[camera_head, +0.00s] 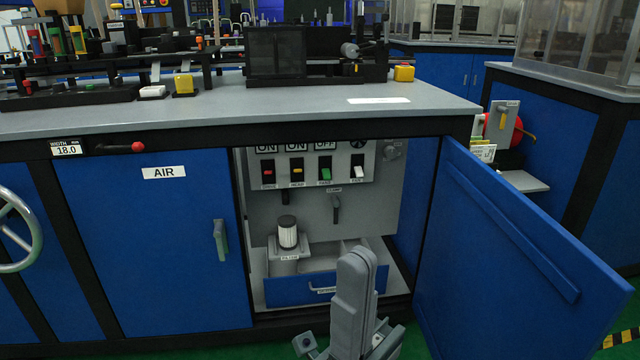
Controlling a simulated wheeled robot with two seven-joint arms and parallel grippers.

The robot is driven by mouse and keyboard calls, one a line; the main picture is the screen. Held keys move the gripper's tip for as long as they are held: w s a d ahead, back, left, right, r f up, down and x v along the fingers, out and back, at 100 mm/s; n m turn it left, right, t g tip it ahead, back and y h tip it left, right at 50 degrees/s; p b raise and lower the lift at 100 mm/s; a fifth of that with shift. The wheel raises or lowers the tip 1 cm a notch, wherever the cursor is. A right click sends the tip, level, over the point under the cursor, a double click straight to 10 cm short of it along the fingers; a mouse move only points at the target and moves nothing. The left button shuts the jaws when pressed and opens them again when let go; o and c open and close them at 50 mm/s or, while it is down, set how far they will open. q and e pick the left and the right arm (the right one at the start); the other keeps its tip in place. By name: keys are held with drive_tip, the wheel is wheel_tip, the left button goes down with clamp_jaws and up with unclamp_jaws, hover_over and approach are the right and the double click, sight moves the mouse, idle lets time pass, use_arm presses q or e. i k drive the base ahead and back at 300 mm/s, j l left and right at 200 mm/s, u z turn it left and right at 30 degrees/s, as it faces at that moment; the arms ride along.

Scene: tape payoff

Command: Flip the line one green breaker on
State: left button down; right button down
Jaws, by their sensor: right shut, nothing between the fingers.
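The green breaker (325,168) is in a row of switches on a pale panel inside the open cabinet, with an "OFF" sign above it. A red breaker (268,171) and a yellow breaker (297,170) stand to its left, each under an "ON" sign. A white switch (358,167) is to its right. My right gripper (357,262) points up in front of the cabinet opening, below the switches and apart from them. It is shut and empty. My left gripper is not in view.
The blue cabinet door (520,255) stands swung open at the right. A clamp lever (336,208) hangs below the switches. A white filter (287,232) and a blue drawer (290,291) are lower in the cabinet. The grey worktop (230,105) overhangs it.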

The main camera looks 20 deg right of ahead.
sight(326, 173)
drive_tip(key=i+j, duration=0.15)
drive_tip(key=i, duration=0.35)
drive_tip(key=i+l, duration=0.2)
drive_tip(key=i, duration=0.3)
drive_tip(key=l+z, duration=0.05)
